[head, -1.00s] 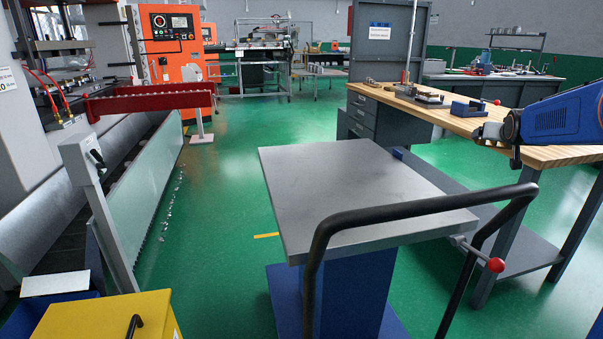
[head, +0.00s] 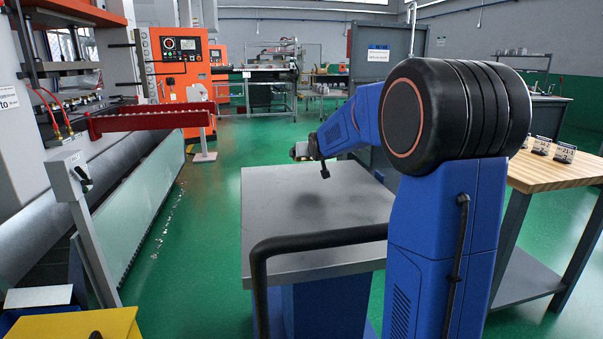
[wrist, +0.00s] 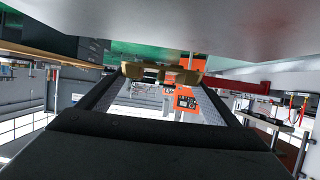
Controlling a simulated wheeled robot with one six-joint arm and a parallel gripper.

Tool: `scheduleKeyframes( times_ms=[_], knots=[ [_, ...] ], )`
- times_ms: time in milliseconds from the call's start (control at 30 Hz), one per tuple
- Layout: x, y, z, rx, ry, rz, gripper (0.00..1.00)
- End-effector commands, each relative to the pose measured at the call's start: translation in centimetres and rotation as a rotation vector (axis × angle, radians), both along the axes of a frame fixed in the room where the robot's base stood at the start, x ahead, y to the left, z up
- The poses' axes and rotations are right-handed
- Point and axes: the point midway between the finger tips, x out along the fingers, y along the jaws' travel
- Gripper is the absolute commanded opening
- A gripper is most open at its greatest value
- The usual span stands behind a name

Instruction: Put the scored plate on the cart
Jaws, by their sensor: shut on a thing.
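The scored plate, a small brass-coloured piece with a notched edge (wrist: 185,76), is between my fingertips in the wrist view. The cart (head: 345,215) has a bare grey metal top and a black handle. My gripper and the plate are above the far part of the cart top, apart from it, with a dark shadow below. My arm hides the cart's right side.
A wooden workbench (head: 548,172) with several small labelled blocks stands at right. A large machine with a red beam (head: 150,120) is at left. A yellow box (head: 70,325) is at lower left. The cart top is clear; green floor lies left of it.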

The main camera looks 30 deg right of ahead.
Motion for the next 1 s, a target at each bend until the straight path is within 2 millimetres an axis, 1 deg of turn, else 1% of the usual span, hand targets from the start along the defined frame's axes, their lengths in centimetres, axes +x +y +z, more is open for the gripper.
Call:
scheduleKeyframes(
  times_ms=[100,267,367,500,567,933,967,1000],
  knots=[
    [-0.1,-0.3,-1.1,-0.001,-0.002,-0.001,0.46],
    [-0.2,-0.4,-1.8,0.0,-0.002,-0.001,0.46],
    [-0.3,-0.5,-2.8,0.0,-0.001,-0.001,0.46],
    [-0.5,-0.8,-4.6,0.001,-0.001,-0.003,0.46],
    [-0.6,-0.9,-5.1,0.001,-0.001,-0.003,0.46],
    [-0.6,-0.9,-5.4,-0.001,-0.003,-0.002,0.46],
    [-0.6,-0.9,-5.6,0.0,-0.001,-0.002,0.88],
    [-0.7,-0.9,-5.5,0.0,-0.001,-0.002,0.97]
  ],
)
